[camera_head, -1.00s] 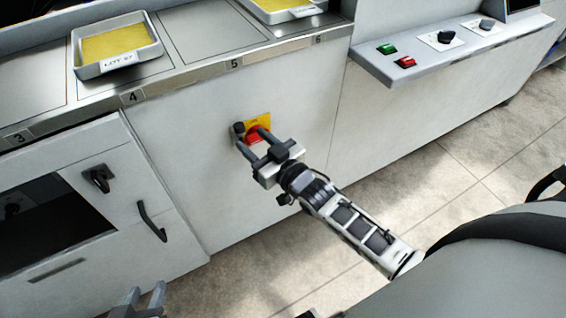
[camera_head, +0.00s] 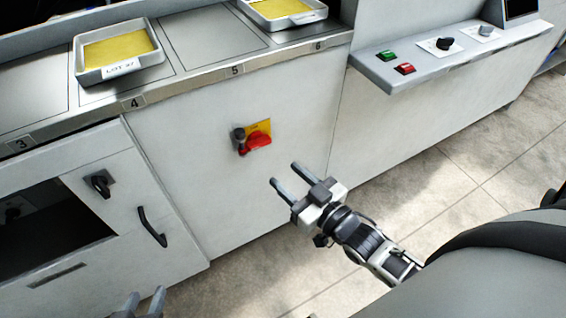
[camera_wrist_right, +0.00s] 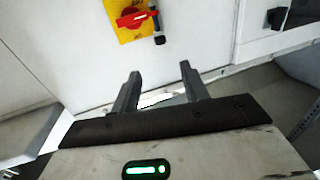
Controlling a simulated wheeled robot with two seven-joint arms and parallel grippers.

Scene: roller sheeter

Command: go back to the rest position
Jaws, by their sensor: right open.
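My right gripper (camera_head: 284,178) is open and empty, in front of the white machine panel and below the red switch. It also shows in the right wrist view (camera_wrist_right: 158,78), its two fingers apart with nothing between them. The red rotary switch (camera_head: 258,141) sits on a yellow plate (camera_head: 264,126) on the panel, clear of the gripper; a dark padlock-like piece (camera_head: 239,141) hangs at its left. The switch shows in the right wrist view too (camera_wrist_right: 138,17). Only the fingertips of my left gripper (camera_head: 143,302) show at the bottom edge; they stand apart.
Trays with yellow sheets (camera_head: 118,50) stand on the numbered counter (camera_head: 208,40). A control shelf (camera_head: 440,62) with green and red buttons juts out at the upper right. A cabinet door handle (camera_head: 152,226) sticks out at left. The tiled floor (camera_head: 440,185) is clear.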

